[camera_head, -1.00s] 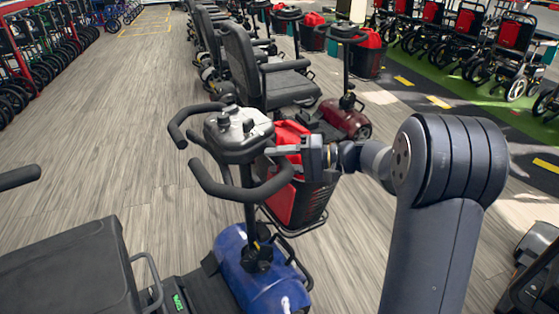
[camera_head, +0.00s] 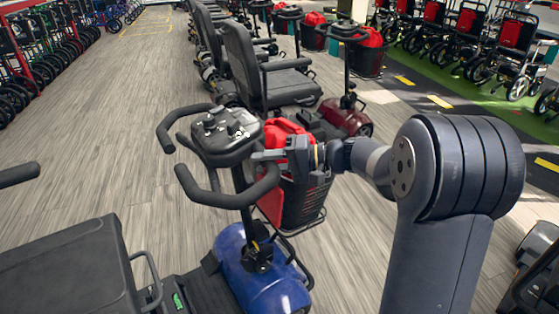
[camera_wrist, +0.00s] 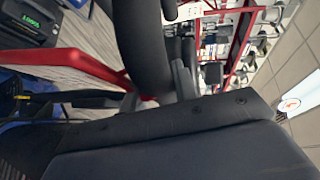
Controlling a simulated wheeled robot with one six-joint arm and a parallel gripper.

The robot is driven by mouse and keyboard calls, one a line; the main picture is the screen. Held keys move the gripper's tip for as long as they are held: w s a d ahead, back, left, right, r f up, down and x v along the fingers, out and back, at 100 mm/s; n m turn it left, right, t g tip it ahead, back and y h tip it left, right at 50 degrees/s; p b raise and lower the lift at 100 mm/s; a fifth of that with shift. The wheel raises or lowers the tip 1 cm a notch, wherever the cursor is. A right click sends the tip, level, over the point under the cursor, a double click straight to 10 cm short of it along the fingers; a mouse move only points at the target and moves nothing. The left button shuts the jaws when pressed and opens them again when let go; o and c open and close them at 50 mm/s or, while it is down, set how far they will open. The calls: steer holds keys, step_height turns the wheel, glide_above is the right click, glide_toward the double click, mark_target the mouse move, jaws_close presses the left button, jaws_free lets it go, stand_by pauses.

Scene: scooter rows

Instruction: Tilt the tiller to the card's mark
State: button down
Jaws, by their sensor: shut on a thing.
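The blue scooter (camera_head: 262,270) stands in front of me. Its tiller (camera_head: 241,190) rises from the front cover and leans towards the seat side on the left. The dark console (camera_head: 222,132) tops it, with looped black handlebars (camera_head: 225,199) on both sides. My gripper (camera_head: 262,156) reaches in from the right and is shut on the handlebar's right-hand side by the console. In the wrist view, the black handlebar (camera_wrist: 143,45) passes close to the grey fingers (camera_wrist: 183,80). The exact contact is partly hidden. I cannot make out the card's mark.
The scooter's black seat (camera_head: 70,270) is at the lower left. A red bag in a black basket (camera_head: 305,197) sits just beyond the tiller, near my wrist. More scooters (camera_head: 255,75) line up behind. Open wood floor (camera_head: 110,130) lies to the left.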

mark_target(257, 187)
steer(key=s+a+b, duration=0.1)
steer(key=s+a, duration=0.1)
steer(key=a, duration=0.1)
steer(key=s+a+f+n+h+b, duration=0.1)
steer(key=s+a, duration=0.2)
steer(key=a, duration=0.1)
steer(key=s+a+f+h+b, duration=0.1)
steer(key=s+a, duration=0.1)
steer(key=a, duration=0.2)
steer(key=shift+s+a+f+n, duration=0.1)
steer(key=shift+s+a+n, duration=0.15)
steer(key=shift+n, duration=0.05)
steer(key=c, duration=1.1)
jaws_free()
steer(key=shift+d, duration=0.1)
steer(key=p+v, duration=0.1)
steer(key=v, duration=1)
steer(key=shift+s, duration=0.1)
